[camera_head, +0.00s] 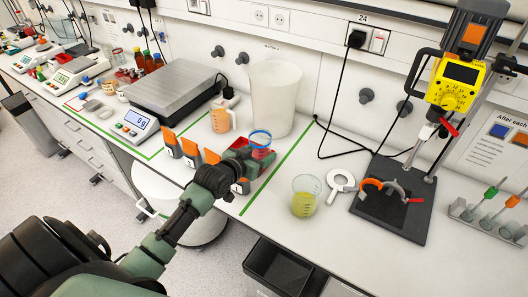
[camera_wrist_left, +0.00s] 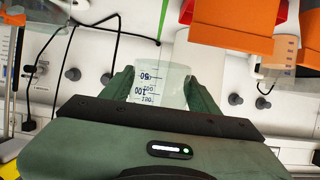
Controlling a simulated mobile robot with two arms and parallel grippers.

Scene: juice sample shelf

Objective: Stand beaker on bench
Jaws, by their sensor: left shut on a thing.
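A small clear beaker (camera_head: 261,137) with a blue-looking rim is held at the end of my left gripper (camera_head: 257,154), over the bench (camera_head: 330,240) near its green line. In the left wrist view the beaker (camera_wrist_left: 162,80) shows dark volume marks between the two green fingers of my left gripper (camera_wrist_left: 160,92), which are shut on it. I cannot tell the gap between its base and what lies below. My right gripper is not in view.
A beaker of yellow-green liquid (camera_head: 304,199) stands right of the green line, beside a white ring (camera_head: 341,181) and a stirrer stand (camera_head: 392,215). Orange-fronted holders (camera_head: 190,152), a red tray (camera_head: 240,144), a large clear container (camera_head: 272,95) and an orange-filled jug (camera_head: 221,118) are close by.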

